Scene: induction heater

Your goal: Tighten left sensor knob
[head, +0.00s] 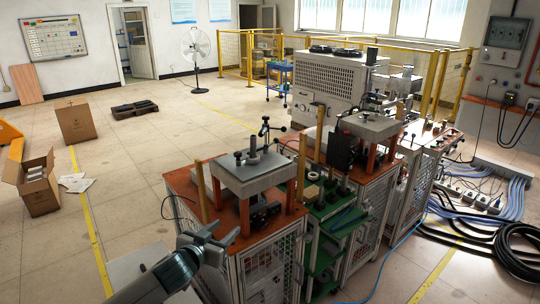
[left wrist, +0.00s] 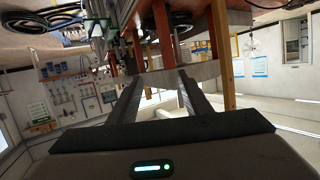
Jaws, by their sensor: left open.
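The near workstation has an orange-brown top (head: 180,180) and a raised grey plate (head: 262,175) on orange posts. Dark knobs and upright posts stand on the plate, including a small black knob (head: 238,156) at its left and a taller grey post (head: 253,147). I cannot tell for sure which is the left sensor knob. My left gripper (head: 222,234) is open and empty, in front of the station's near left corner and below the plate. In the left wrist view, which is upside down, my open fingers (left wrist: 160,78) point at the edge of a grey plate (left wrist: 205,71). My right gripper is not seen.
A green shelf rack (head: 322,240) stands right of the near station, with a second similar station (head: 368,125) beyond. A large grey machine (head: 338,80) stands behind. Cardboard boxes (head: 75,122) lie left. Black hoses (head: 510,255) cover the right floor. The left floor is mostly free.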

